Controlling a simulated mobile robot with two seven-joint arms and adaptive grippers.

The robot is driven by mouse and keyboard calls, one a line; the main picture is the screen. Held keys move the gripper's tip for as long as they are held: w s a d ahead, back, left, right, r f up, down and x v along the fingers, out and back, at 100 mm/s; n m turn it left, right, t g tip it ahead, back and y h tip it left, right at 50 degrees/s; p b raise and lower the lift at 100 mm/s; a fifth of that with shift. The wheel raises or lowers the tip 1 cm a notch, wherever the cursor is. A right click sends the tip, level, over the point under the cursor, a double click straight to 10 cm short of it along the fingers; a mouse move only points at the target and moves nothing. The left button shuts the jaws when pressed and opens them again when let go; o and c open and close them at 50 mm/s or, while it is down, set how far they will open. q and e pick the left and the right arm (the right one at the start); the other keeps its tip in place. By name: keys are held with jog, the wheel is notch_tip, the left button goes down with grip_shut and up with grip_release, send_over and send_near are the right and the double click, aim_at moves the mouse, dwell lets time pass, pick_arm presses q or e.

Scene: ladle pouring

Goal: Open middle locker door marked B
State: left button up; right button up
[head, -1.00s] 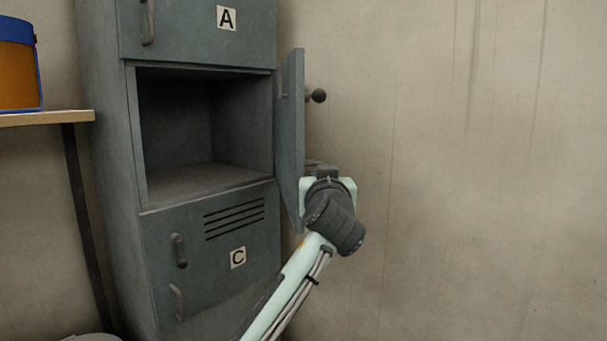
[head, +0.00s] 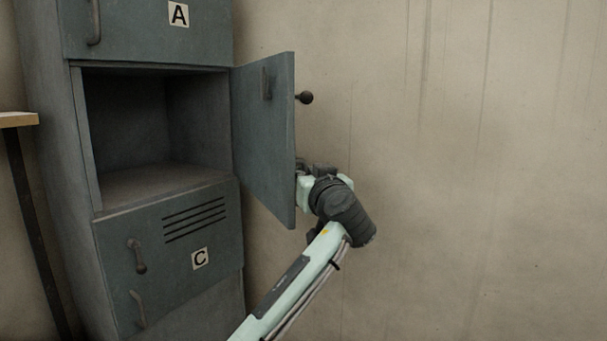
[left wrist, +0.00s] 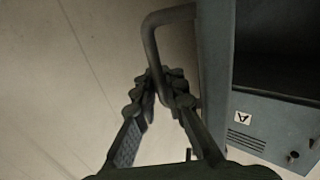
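The middle locker door (head: 262,140) stands open, swung out to the right, with its inner face toward me. The mark B is not visible. The middle compartment (head: 150,178) is open and looks empty. My left gripper (head: 312,170) is at the door's free edge, partly hidden behind the door in the head view. In the left wrist view, the left gripper's fingers (left wrist: 160,88) are closed around the bar of the door handle (left wrist: 150,42), on the outer side of the door. My right gripper is not in view.
The door marked A (head: 150,40) above and the door marked C (head: 175,250) below are shut. A dark round knob (head: 305,97) shows just beyond the open door's edge. A wooden shelf (head: 18,119) is at the left. The wall right of my arm is clear.

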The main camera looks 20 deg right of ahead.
pick_arm(q)
jog(key=shift+o, duration=0.6)
jog(key=s+a, duration=0.1)
jog(key=s, duration=1.1)
